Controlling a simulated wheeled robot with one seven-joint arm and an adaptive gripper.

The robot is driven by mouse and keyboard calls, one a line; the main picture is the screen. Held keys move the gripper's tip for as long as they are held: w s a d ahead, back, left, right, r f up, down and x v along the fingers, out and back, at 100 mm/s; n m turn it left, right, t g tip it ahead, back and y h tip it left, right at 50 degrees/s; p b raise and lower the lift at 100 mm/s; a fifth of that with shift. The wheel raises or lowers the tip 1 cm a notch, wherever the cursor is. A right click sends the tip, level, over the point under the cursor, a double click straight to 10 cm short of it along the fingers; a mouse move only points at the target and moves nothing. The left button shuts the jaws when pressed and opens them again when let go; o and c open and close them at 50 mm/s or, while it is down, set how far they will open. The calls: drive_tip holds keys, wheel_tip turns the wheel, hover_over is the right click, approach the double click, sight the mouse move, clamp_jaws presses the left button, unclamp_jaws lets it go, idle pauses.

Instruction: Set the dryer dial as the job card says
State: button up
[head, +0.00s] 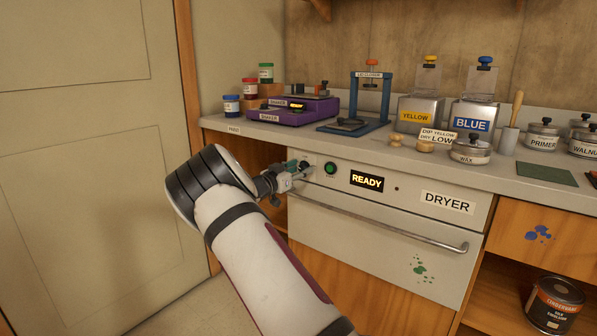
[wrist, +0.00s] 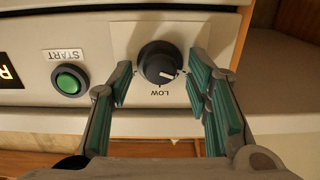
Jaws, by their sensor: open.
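The job card (head: 437,137) on the counter reads "DIP YELLOW DRY LOW". The dryer (head: 405,205) is a pale front panel under the counter, with a lit READY display (head: 367,181). In the wrist view, which is upside down, the black dryer dial (wrist: 158,62) has a white mark pointing right and slightly down. The word LOW (wrist: 165,93) sits just below the dial there. My gripper (wrist: 162,80) is open, with one green-padded finger on each side of the dial and gaps showing. In the head view my gripper (head: 292,176) largely hides the dial area.
A green START button (wrist: 70,80) is beside the dial. The dryer handle (head: 390,225) runs across below. The counter above holds a purple shaker (head: 290,109), a blue stand (head: 370,95), yellow (head: 420,110) and blue (head: 473,115) tins, and several jars.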

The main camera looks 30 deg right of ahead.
clamp_jaws()
drive_tip(key=shift+m, duration=0.4)
drive_tip(key=m, duration=0.2)
drive_tip(key=shift+s+m+b, duration=0.1)
drive_tip(key=shift+m+b, duration=0.3)
drive_tip(key=m+b, duration=0.1)
drive_tip(key=m, duration=0.2)
drive_tip(key=shift+f+m, duration=0.1)
drive_tip(key=shift+m, duration=0.2)
drive_tip(key=m+b, duration=0.2)
drive_tip(key=m, duration=0.1)
drive_tip(key=shift+m, duration=0.3)
drive_tip(key=shift+m+b, duration=0.95)
drive_tip(key=shift+m, duration=0.55)
